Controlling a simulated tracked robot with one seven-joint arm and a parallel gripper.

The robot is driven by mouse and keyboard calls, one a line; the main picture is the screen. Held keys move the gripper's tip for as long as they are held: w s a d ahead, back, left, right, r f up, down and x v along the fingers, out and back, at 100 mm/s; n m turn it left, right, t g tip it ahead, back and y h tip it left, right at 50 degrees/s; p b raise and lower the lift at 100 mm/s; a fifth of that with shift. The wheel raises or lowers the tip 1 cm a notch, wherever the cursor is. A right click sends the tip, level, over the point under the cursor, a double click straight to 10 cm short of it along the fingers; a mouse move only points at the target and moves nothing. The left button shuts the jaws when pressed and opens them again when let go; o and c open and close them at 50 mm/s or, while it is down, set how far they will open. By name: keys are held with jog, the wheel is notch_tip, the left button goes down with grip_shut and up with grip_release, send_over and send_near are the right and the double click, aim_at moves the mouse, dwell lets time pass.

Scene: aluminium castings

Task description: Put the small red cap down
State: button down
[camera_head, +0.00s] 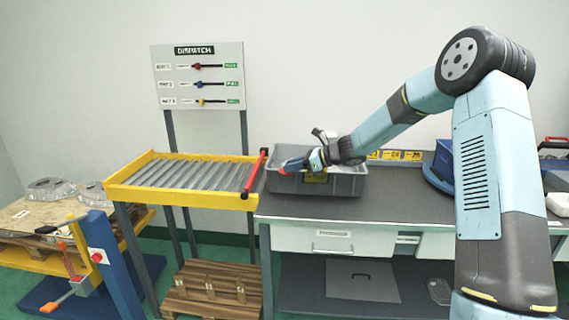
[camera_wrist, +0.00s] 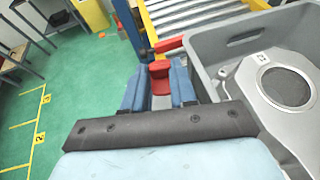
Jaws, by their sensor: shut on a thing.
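The small red cap (camera_wrist: 160,82) is between the two blue fingers of my gripper (camera_wrist: 159,90) in the wrist view. My gripper is shut on it. In the head view the red cap (camera_head: 282,171) shows as a small red spot at the tip of my gripper (camera_head: 291,165). The gripper is over the left part of a grey bin (camera_head: 345,187), by its left wall. In the wrist view the cap appears just outside the bin's left wall. How high it is held is hard to tell.
The grey bin holds a metal casting (camera_wrist: 275,92) with a round mesh opening. A yellow-framed roller conveyor (camera_head: 180,175) with a red end bar (camera_head: 256,172) stands left of it. The grey bench top (camera_head: 400,206) is clear right of the bin up to a blue container (camera_head: 440,168).

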jog(key=s+d+f+m+t+h, duration=0.1)
jog(key=d+f+m+t+h, duration=0.1)
jog(key=d, duration=0.6)
jog(key=s+d+f+m+t+h, duration=0.1)
jog(key=d+f+m+t+h, duration=0.2)
jog(key=d+m, duration=0.3)
jog(key=s+d+f+m+t+h, duration=0.1)
jog(key=d+f+m+t+h, duration=0.2)
jog(key=d, duration=0.9)
jog(key=shift+s+d+m+t+h, duration=0.3)
jog(key=shift+m+t+h, duration=0.25)
jog(key=shift+t, duration=0.35)
jog(key=shift+f, duration=0.15)
jog(key=shift+a, duration=0.1)
